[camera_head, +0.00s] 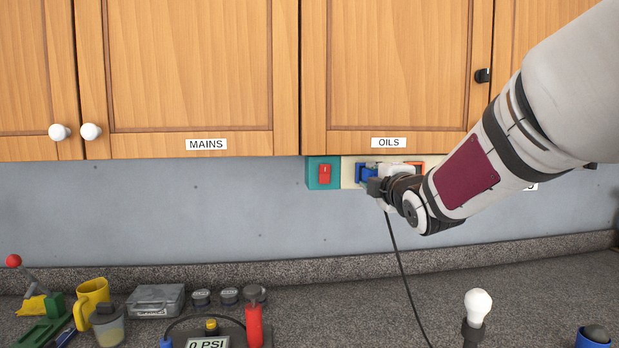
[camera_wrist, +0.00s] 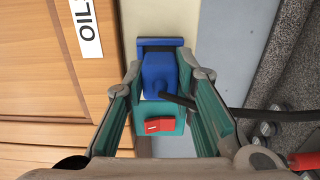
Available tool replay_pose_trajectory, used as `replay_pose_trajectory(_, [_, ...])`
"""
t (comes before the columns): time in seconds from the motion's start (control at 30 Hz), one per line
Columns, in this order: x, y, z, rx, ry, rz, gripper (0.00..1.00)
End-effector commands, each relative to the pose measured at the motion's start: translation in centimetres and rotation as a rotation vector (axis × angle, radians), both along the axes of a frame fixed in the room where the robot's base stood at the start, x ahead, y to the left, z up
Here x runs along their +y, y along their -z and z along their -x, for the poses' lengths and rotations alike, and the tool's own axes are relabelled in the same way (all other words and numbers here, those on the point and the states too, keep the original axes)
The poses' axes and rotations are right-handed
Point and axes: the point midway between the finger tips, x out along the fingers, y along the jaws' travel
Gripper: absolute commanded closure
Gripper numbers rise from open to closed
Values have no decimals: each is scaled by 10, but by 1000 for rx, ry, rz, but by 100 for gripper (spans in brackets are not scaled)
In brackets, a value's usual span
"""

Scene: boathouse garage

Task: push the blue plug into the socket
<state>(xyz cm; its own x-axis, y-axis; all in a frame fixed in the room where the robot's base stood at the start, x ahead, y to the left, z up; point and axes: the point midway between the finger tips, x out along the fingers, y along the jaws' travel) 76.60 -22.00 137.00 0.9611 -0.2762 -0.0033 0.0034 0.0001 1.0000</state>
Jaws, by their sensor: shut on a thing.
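The blue plug (camera_wrist: 158,75) sits between the two fingertips of my gripper (camera_wrist: 162,76) in the wrist view, and the gripper is shut on it. A dark cable (camera_wrist: 178,100) leaves the plug; it hangs toward the counter in the head view (camera_head: 400,262). A blue socket frame (camera_wrist: 160,42) shows just past the plug on a cream panel. In the head view, the blue socket (camera_head: 360,174) is under the OILS cabinet, partly hidden by my gripper (camera_head: 379,186). The plug overlaps the socket frame; how deep it sits, I cannot tell.
A teal switch box (camera_head: 323,173) with a red rocker is left of the socket. An orange socket (camera_head: 415,165) is on its right, partly covered. Wooden cabinets (camera_head: 390,70) hang above.

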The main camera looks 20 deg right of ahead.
Motion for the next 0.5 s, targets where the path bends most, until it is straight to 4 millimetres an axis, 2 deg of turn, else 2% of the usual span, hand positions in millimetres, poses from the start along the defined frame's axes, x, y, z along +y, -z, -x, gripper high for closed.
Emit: replay_pose_trajectory(0.5, [-3,0,-9,0,0,-1,100])
